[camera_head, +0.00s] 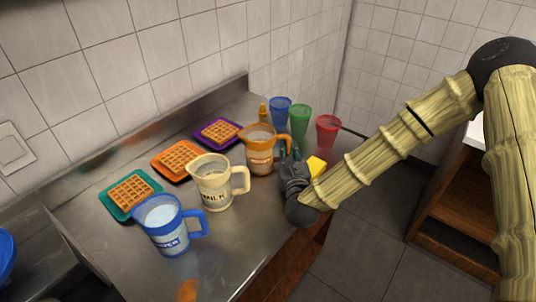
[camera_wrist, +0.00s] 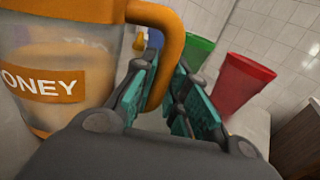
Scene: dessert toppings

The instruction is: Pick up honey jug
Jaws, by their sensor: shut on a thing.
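The honey jug (camera_head: 260,153) is a clear jug with an orange rim, orange handle and orange label. It stands upright on the steel counter, at the right end of the row of jugs. In the wrist view the honey jug (camera_wrist: 85,75) fills the left side, and "ONEY" reads on its label. My gripper (camera_wrist: 162,85) is around the lower part of the orange handle, with the teal fingers on either side, shut on it. In the head view my gripper (camera_head: 288,158) is at the jug's right side, partly hidden by my wrist.
A cream jug (camera_head: 213,184) and a blue jug (camera_head: 168,226) stand to the left. Waffles on purple (camera_head: 236,124), orange (camera_head: 158,164) and teal (camera_head: 112,203) plates lie behind. Blue (camera_head: 279,110), green (camera_head: 299,119) and red (camera_head: 327,130) cups and a small bottle (camera_head: 263,112) stand beyond.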

